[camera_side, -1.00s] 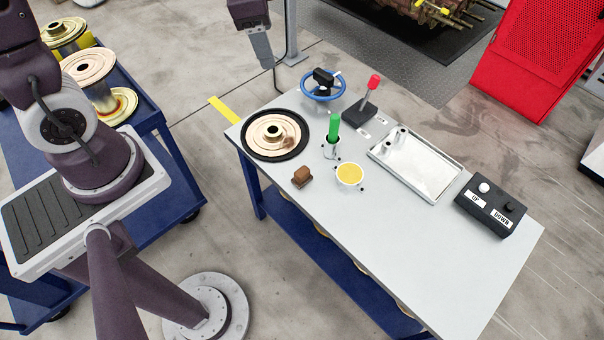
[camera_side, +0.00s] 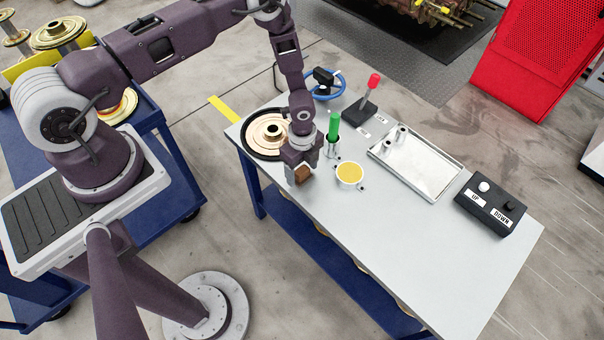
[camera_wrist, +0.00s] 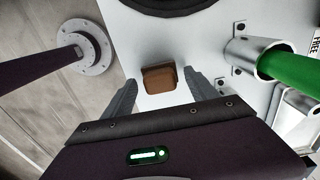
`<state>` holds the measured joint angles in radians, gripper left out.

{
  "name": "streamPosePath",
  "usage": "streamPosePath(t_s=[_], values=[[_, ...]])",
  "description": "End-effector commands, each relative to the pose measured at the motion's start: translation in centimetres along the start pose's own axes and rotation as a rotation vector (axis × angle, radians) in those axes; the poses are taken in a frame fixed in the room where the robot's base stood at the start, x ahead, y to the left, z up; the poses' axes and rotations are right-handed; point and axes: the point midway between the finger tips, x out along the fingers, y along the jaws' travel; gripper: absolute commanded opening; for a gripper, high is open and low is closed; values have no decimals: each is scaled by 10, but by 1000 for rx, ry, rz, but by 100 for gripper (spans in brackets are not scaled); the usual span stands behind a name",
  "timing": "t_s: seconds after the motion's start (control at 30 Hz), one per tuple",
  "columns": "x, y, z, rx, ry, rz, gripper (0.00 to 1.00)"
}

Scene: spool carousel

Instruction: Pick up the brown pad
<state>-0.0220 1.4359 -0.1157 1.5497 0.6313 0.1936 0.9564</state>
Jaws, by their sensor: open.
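The brown pad (camera_side: 303,174) is a small block on the white table, near its left front edge. In the side view my gripper (camera_side: 300,178) is lowered at the pad and hides part of it. In the wrist view the pad (camera_wrist: 159,78) lies between and slightly beyond the two grey fingertips of my gripper (camera_wrist: 161,88). The fingers are apart, with a gap on each side of the pad. I cannot tell how far the fingertips are above the table.
A white cup with yellow contents (camera_side: 349,175) and a green-handled tool in a metal holder (camera_side: 333,127) stand close right of the pad. A black-rimmed turntable (camera_side: 249,146) lies behind it. A metal tray (camera_side: 432,172) and a button box (camera_side: 489,208) are farther right.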

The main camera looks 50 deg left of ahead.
Motion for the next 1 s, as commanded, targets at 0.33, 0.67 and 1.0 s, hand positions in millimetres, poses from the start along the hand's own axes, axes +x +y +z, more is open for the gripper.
streamPosePath(t_s=[0.33, 0.67, 1.0], values=[[4, 0, 0, -1, -1, 0, 50], [4, 0, 0, -1, -1, 0, 0], [-39, -2, 0, -1, 0, -4, 0]])
